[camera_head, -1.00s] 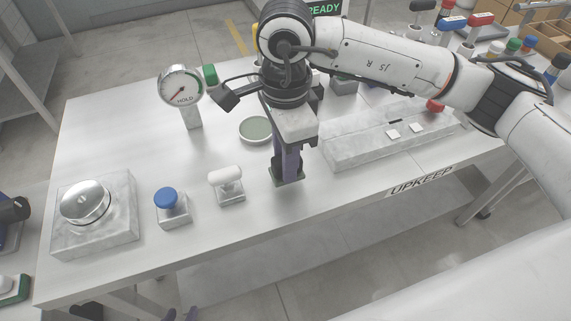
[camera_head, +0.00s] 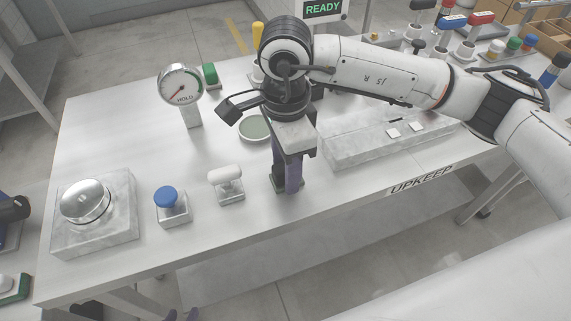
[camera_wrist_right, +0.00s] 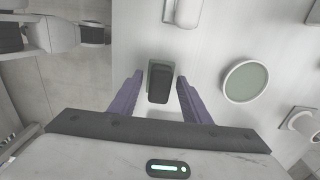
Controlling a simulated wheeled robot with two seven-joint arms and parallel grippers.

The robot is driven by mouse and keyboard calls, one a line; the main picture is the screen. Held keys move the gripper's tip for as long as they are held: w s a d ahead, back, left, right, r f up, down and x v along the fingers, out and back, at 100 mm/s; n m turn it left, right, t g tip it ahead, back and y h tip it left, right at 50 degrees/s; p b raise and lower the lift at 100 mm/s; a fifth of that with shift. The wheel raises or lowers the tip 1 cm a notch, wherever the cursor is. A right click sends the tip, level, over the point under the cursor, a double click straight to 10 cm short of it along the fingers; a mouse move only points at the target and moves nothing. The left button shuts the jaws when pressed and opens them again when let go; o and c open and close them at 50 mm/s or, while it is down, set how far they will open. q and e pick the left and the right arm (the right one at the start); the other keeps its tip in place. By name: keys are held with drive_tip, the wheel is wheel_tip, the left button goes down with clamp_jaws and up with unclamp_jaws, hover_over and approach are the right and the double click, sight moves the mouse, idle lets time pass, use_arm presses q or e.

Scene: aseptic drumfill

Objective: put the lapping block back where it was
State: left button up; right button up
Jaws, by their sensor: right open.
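A dark-handled block on a grey-green base, which looks like the lapping block (camera_wrist_right: 160,84), stands on the bench between and slightly ahead of my right gripper's purple fingers (camera_wrist_right: 160,98). Gaps show on both sides of it in the right wrist view. In the head view my right gripper (camera_head: 287,188) points down near the bench's front edge, and its fingers hide most of the block. The right gripper is open.
Left of the right gripper stand a white-handled block (camera_head: 226,180), a blue-knobbed block (camera_head: 168,198) and a stone plate with a metal dome (camera_head: 122,238). A round green dish (camera_head: 255,128) and a HOLD gauge (camera_head: 181,86) are behind. A long stone slab (camera_head: 350,150) lies right.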

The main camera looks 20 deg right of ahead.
wheel_tip(320, 180, up, 12)
drive_tip(key=b, duration=0.1)
drive_tip(key=shift+r, duration=0.2)
idle(0.5)
